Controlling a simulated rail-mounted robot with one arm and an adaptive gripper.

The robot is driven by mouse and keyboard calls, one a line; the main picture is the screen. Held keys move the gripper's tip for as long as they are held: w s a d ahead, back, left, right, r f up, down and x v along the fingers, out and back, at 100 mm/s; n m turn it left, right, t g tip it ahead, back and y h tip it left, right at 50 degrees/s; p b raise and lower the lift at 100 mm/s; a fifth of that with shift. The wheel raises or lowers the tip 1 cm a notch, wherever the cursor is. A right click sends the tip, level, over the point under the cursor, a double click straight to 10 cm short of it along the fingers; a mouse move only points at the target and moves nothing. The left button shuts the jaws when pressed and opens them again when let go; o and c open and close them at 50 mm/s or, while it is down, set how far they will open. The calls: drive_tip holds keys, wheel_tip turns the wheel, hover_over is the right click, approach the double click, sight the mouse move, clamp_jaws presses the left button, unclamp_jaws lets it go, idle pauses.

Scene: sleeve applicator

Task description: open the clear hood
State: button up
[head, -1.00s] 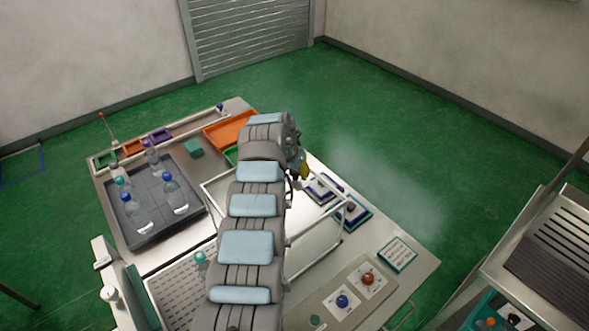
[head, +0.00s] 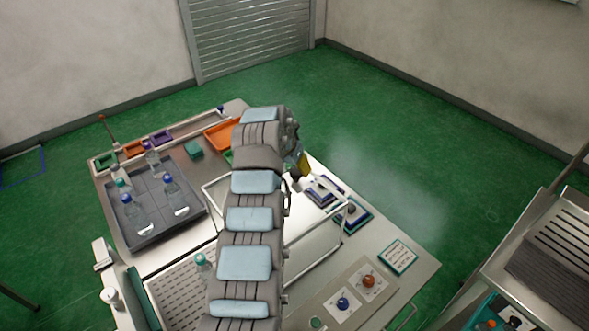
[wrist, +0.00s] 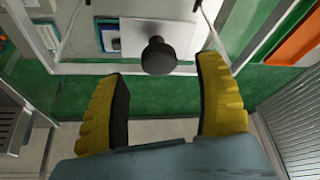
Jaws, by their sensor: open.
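The clear hood has a pale frame (head: 318,246) with see-through panels and stands over the middle of the bench, partly hidden behind my arm in the head view. It appears lowered. In the wrist view a frame bar (wrist: 90,68) crosses near the top, with a round black knob (wrist: 158,56) at it. My gripper (wrist: 164,68) has yellow fingers spread apart, with the knob between and just beyond the fingertips. I cannot tell whether either finger touches it. In the head view my gripper (head: 301,164) is at the far side of the hood, mostly hidden.
A dark tray (head: 150,218) with several clear bottles is at left. An orange tray (head: 221,135) lies at the back. Blue-edged pads (head: 350,216) sit right of the hood. A panel (head: 354,294) with blue and red knobs is in front. Another metal bench (head: 556,250) stands at right.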

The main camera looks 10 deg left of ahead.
drive_tip(key=v, duration=0.7)
drive_tip(key=shift+r, duration=0.4)
drive_tip(key=shift+s, duration=0.15)
